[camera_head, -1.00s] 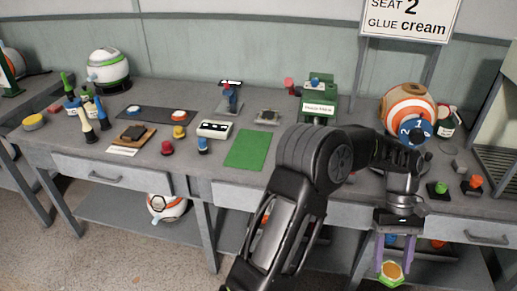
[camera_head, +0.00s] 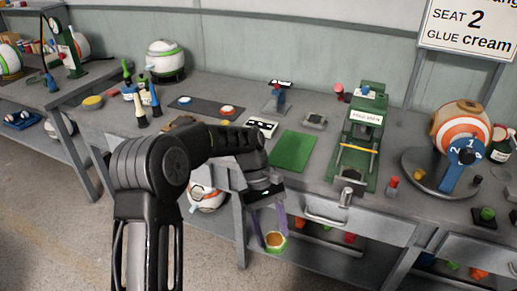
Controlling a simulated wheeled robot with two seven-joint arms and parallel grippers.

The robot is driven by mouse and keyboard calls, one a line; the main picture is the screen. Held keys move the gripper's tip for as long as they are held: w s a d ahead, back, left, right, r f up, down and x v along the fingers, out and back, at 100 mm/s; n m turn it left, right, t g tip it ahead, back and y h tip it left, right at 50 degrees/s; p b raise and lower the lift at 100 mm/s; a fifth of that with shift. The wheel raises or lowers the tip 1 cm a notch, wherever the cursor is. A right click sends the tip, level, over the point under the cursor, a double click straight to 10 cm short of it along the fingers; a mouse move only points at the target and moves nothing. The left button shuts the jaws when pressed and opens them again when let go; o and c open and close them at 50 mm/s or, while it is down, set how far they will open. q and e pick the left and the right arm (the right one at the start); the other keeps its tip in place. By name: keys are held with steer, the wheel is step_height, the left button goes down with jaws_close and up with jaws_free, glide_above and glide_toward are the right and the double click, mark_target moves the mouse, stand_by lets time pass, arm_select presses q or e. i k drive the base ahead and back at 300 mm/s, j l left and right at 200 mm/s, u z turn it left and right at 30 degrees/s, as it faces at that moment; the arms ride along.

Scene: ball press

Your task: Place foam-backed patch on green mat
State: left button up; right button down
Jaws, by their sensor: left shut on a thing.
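The green mat (camera_head: 293,151) lies flat and bare on the grey workbench, near its front edge. My left gripper (camera_head: 272,232) hangs in front of the bench, below and a little left of the mat. Its purple fingers point down and are shut on a small patch (camera_head: 275,241), orange on top with a green rim. The patch is held in the air, apart from the mat and below the bench top. Its underside is hidden. My right gripper is not in view.
A green press (camera_head: 365,130) stands right of the mat. A white panel with black markings (camera_head: 262,127) lies to its left and a small grey block (camera_head: 314,121) behind it. A striped ball (camera_head: 460,128) stands further right. The bench's front edge and drawers lie close behind my gripper.

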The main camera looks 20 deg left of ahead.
mark_target(293, 149)
steer(key=i+j, duration=0.1)
steer(key=i, duration=0.25)
steer(key=i+l, duration=0.3)
steer(key=i, duration=0.15)
steer(key=i+l, duration=0.3)
steer(key=i, duration=0.2)
